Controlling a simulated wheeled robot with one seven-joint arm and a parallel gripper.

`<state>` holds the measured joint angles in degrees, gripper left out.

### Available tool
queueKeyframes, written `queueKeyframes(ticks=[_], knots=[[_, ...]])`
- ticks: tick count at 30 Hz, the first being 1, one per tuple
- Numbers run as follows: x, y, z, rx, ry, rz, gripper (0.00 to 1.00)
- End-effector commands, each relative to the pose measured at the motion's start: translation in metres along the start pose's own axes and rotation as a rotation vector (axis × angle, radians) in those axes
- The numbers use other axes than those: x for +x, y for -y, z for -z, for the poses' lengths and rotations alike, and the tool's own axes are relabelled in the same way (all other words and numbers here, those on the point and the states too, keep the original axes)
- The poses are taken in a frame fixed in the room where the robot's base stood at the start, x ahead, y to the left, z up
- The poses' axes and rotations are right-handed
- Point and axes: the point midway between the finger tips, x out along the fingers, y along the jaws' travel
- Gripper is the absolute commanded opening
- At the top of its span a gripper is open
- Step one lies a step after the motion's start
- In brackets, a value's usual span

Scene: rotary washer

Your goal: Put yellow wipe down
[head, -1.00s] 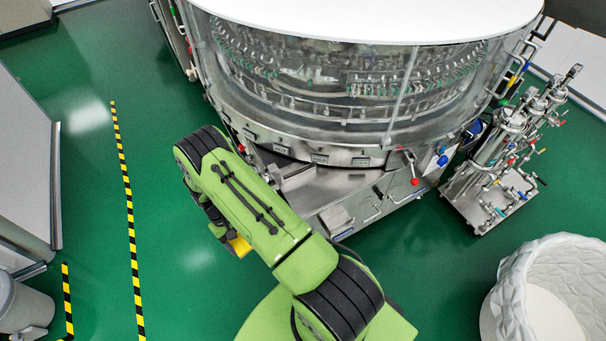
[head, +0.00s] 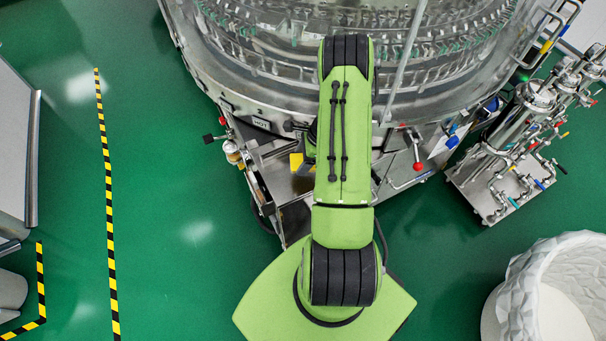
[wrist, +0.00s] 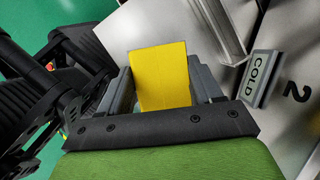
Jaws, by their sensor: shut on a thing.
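The yellow wipe (wrist: 162,77) is a flat yellow piece held between the two fingers of my gripper (wrist: 163,88) in the wrist view. My gripper is shut on it. In the head view a small part of the yellow wipe (head: 296,162) shows left of my green arm, over the metal front ledge of the washer (head: 280,175). Most of my gripper is hidden there by my arm. I cannot tell whether the wipe touches the metal surface below it.
A "COLD" label plate (wrist: 259,78) and a metal handle (wrist: 218,32) are right of the wipe. A red-knobbed lever (head: 418,166) is on the washer front. A piped metal unit (head: 515,150) stands right, a white textured bin (head: 520,285) lower right. Green floor (head: 170,220) at left is clear.

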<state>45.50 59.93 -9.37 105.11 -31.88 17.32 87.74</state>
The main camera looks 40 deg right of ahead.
Motion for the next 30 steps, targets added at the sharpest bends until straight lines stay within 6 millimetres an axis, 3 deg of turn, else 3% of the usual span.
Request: queueKeyframes(ticks=[1,10,20,21,24,26,30], knots=[[0.013,-0.001,0.005,-0.001,-0.001,-0.003,0.40],[0.055,0.000,0.023,-0.004,-0.003,-0.003,0.40],[0.059,0.000,0.024,-0.005,-0.003,0.000,0.40],[0.058,0.000,0.024,-0.005,-0.003,-0.001,0.69],[0.058,0.000,0.024,-0.005,-0.003,-0.001,0.84],[0.058,0.000,0.024,-0.005,-0.003,-0.002,0.90],[0.057,0.000,0.024,-0.005,-0.003,-0.002,0.90]])
